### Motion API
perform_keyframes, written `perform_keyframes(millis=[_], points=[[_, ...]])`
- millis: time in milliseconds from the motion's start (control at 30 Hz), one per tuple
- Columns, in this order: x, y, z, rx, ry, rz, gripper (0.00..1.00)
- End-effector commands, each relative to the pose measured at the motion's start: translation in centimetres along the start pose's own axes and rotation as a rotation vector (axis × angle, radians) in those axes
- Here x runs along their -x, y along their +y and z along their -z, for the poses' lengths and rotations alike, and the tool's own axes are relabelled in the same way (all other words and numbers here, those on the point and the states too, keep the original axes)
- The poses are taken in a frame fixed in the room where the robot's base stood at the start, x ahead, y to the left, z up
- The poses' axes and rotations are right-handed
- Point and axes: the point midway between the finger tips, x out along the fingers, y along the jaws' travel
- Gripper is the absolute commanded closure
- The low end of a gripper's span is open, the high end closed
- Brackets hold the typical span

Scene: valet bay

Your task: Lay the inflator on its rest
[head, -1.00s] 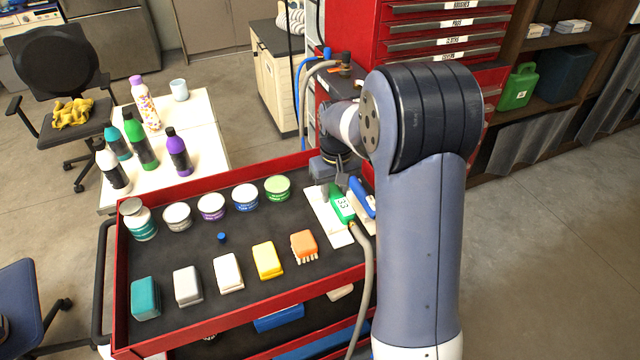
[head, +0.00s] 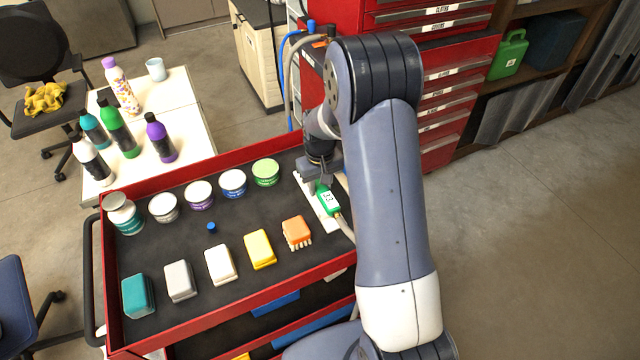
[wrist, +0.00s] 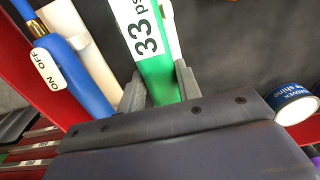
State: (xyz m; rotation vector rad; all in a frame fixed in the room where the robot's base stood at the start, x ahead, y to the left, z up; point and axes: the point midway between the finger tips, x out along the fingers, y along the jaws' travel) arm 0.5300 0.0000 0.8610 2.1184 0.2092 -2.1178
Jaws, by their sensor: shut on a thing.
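The green inflator (head: 326,197) with a white "33 psi" display is in my gripper (head: 320,181). In the wrist view the two grey fingers of my gripper (wrist: 158,92) close on both sides of the inflator (wrist: 155,68). A flat white plate (head: 304,186), which looks like the rest, lies at the right end of the cart's top tray. The inflator is over this plate, roughly along it, with its hose end toward the front.
A blue tool (wrist: 73,75) with an ON/OFF label lies close beside the inflator. Tubs such as the green-lidded one (head: 265,172) and an orange brush (head: 297,232) stand left of the plate. The tray's red rim (head: 240,313) surrounds them.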

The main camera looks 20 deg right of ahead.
Motion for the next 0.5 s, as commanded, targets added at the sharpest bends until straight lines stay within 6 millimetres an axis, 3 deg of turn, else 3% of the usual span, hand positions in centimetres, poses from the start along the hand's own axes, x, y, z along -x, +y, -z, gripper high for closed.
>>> perform_keyframes(millis=[500], points=[[-1.27,0.01,0.03,0.0,0.002,0.0,0.94]])
